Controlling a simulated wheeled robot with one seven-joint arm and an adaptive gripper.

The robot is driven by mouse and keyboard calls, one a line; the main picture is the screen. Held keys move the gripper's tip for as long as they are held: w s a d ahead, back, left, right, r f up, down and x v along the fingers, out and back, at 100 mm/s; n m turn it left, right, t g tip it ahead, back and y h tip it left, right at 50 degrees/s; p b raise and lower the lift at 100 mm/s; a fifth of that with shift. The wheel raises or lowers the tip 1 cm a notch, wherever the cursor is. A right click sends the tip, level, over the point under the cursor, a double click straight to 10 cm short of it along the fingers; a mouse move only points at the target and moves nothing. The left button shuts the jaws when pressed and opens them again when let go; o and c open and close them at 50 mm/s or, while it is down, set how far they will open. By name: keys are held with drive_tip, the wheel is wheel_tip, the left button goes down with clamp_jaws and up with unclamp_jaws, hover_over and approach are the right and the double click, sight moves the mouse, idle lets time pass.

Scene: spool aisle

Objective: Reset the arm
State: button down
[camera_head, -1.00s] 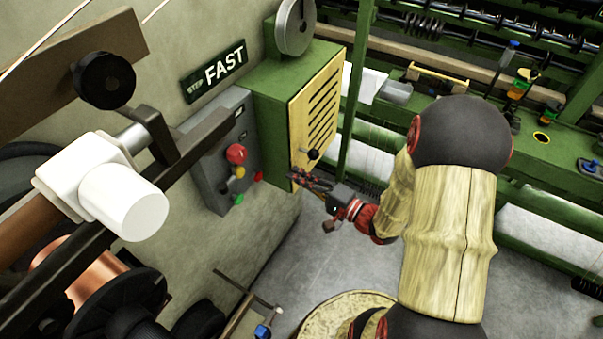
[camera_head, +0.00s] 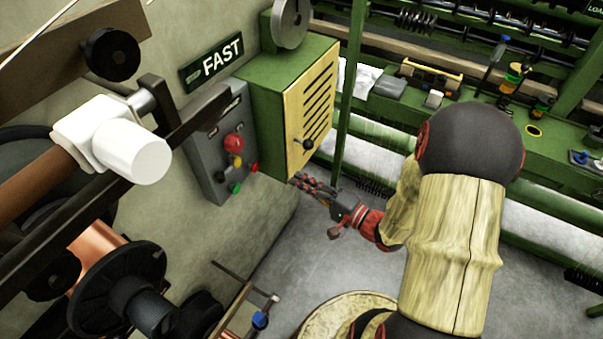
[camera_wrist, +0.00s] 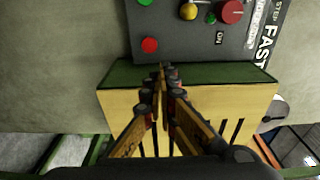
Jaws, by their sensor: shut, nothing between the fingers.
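My gripper (camera_head: 304,180) is at the end of my outstretched arm, just below the lower front corner of a green cabinet with a yellow slotted door (camera_head: 312,108). In the wrist view, the fingers of my gripper (camera_wrist: 165,75) come together at the tips with nothing between them. The cabinet's yellow face (camera_wrist: 228,112) and green edge lie behind the fingers there. I cannot tell from these views whether the fingertips touch the cabinet.
A grey control panel (camera_head: 209,145) with red, yellow and green buttons is on the wall beside the cabinet, below a FAST sign (camera_head: 213,63). A green machine bench (camera_head: 470,120) with tools runs along the right. Copper spools (camera_head: 95,245) stand at lower left. Grey floor (camera_head: 290,245) is open below my gripper.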

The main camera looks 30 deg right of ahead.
drive_tip(key=s+a+p, duration=0.1)
drive_tip(key=s+a, duration=0.3)
drive_tip(key=shift+s, duration=0.4)
